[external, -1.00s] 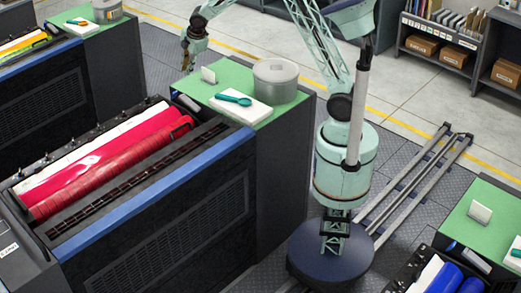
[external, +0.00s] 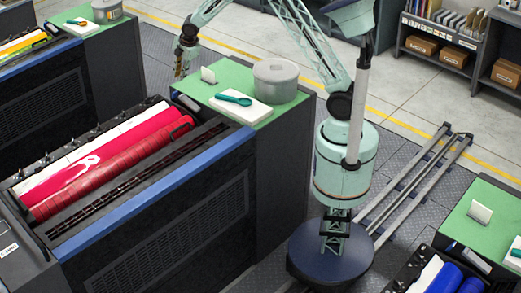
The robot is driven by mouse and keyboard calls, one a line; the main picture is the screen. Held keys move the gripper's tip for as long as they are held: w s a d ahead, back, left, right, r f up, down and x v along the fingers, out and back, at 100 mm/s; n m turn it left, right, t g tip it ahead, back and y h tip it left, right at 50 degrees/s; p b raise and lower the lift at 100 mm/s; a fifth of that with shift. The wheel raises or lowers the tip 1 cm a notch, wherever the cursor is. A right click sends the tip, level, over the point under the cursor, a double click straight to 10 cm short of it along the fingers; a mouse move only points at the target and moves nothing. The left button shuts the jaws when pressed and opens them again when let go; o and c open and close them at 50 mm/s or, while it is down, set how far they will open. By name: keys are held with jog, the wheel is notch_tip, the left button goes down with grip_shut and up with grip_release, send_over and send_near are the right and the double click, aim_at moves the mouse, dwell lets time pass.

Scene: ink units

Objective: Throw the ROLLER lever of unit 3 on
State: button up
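My gripper (external: 181,71) hangs at the upper middle, pointing down. In the picture it is above the far end of the unit with the magenta and red rollers (external: 110,165), just left of its green-topped cabinet (external: 215,92). It is too small to tell whether the fingers are open or shut. I cannot make out a lever marked ROLLER. A small dark part (external: 187,102) sits at the near left edge of the green top, but I cannot tell what it is. The label (external: 8,249) at lower left is unreadable, so the unit's number is unclear.
A grey tin (external: 277,78), a teal spoon-like tool (external: 233,98) on a white pad and a small upright card (external: 208,75) stand on the green top. A yellow-inked unit (external: 25,45) is at upper left, a blue one (external: 445,275) at lower right. Rails (external: 420,180) run on the right.

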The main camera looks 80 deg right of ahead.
aim_at(175, 92)
jog(key=shift+f, duration=0.1)
jog(key=shift+b+x, duration=0.4)
jog(key=shift+x, duration=6.4)
jog(key=shift+c, duration=0.5)
grip_shut()
